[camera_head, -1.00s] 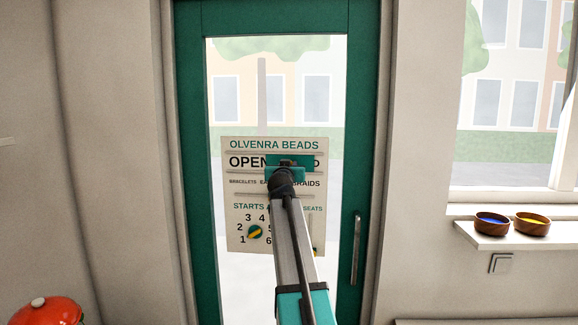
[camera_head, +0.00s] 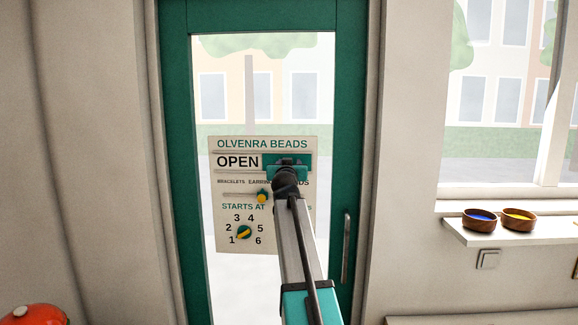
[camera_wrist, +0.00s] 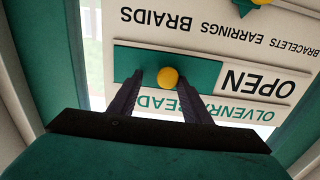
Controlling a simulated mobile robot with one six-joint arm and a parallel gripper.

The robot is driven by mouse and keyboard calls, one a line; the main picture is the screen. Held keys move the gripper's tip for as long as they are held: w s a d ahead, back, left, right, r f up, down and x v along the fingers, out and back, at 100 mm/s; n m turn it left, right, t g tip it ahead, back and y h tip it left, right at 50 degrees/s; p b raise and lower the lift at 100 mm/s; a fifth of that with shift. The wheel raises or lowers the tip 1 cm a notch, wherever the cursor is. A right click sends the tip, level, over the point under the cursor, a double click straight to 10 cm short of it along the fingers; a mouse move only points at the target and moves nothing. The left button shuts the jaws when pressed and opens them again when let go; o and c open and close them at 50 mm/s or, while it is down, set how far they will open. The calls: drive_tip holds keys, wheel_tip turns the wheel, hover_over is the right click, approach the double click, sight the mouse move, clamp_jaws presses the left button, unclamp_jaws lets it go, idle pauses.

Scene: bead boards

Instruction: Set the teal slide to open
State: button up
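The teal slide (camera_head: 304,160) sits at the right end of its row on the cream sign (camera_head: 221,200) hung on the door. The word OPEN shows uncovered to its left. The wrist view shows the sign upside down, with the slide (camera_wrist: 205,72) and its round yellow knob (camera_wrist: 168,77). My gripper (camera_head: 287,164) is at the slide and hides part of it. In the wrist view my gripper (camera_wrist: 161,77) has its fingers apart, one on each side of the knob, with a gap visible on the left side.
Below on the sign are a row of words with a yellow pointer (camera_head: 262,196) and a numbered dial (camera_head: 244,232) with its pointer near 1. A teal door frame (camera_head: 180,200) and a handle (camera_head: 346,248) surround it. Bowls (camera_head: 479,221) stand on the right sill.

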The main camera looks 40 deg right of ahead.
drive_tip(key=b+v, duration=0.4)
drive_tip(key=v, duration=1)
drive_tip(key=shift+w+a+b, duration=0.2)
drive_tip(key=shift+a+b, duration=0.05)
drive_tip(key=shift+b, duration=0.05)
idle(0.6)
